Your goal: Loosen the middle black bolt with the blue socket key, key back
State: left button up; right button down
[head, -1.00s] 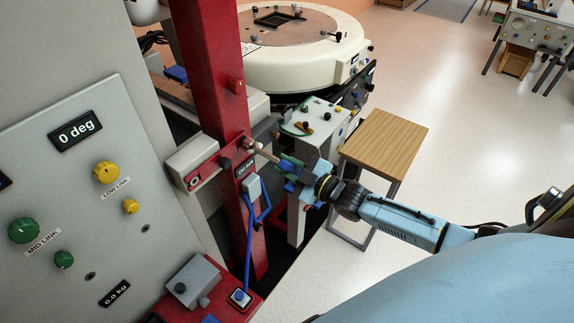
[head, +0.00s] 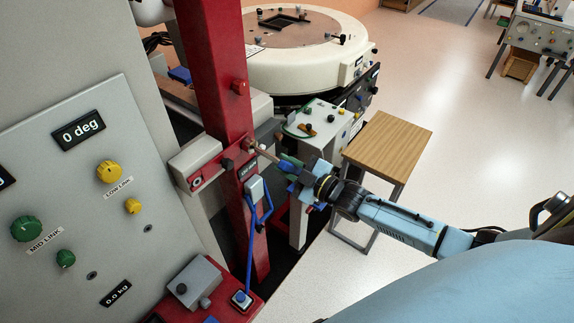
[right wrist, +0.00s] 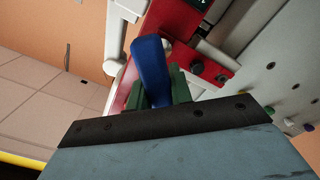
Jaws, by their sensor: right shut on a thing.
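My right gripper (head: 290,169) is shut on the blue handle of the socket key (head: 264,154), to the right of the red column (head: 216,75). The key's thin shaft points left, and its tip meets or nearly meets the column beside the pale crossbar. The middle black bolt cannot be made out; the key's tip may cover it. In the right wrist view the blue handle (right wrist: 151,70) stands between the green finger pads, with the red column behind. My left gripper is not in view.
A grey panel (head: 75,200) with green and yellow knobs fills the left. A blue cable (head: 250,240) hangs below the key. A wooden-topped stool (head: 388,145) stands behind my right arm, and a round cream machine (head: 300,70) at the back.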

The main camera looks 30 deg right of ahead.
jog(key=n, duration=0.3)
jog(key=shift+r+n, duration=0.1)
jog(key=shift+n, duration=0.2)
jog(key=n, duration=0.2)
jog(key=shift+d+n, duration=0.1)
jog(key=shift+n, duration=0.3)
jog(key=n+b, duration=0.1)
jog(key=n, duration=0.3)
jog(key=shift+n+b, duration=0.3)
jog(key=shift+b, duration=0.1)
jog(key=shift+s+n, duration=0.1)
jog(key=shift+n, duration=0.7)
jog(key=shift+r+n, duration=0.1)
jog(key=shift+n, duration=0.3)
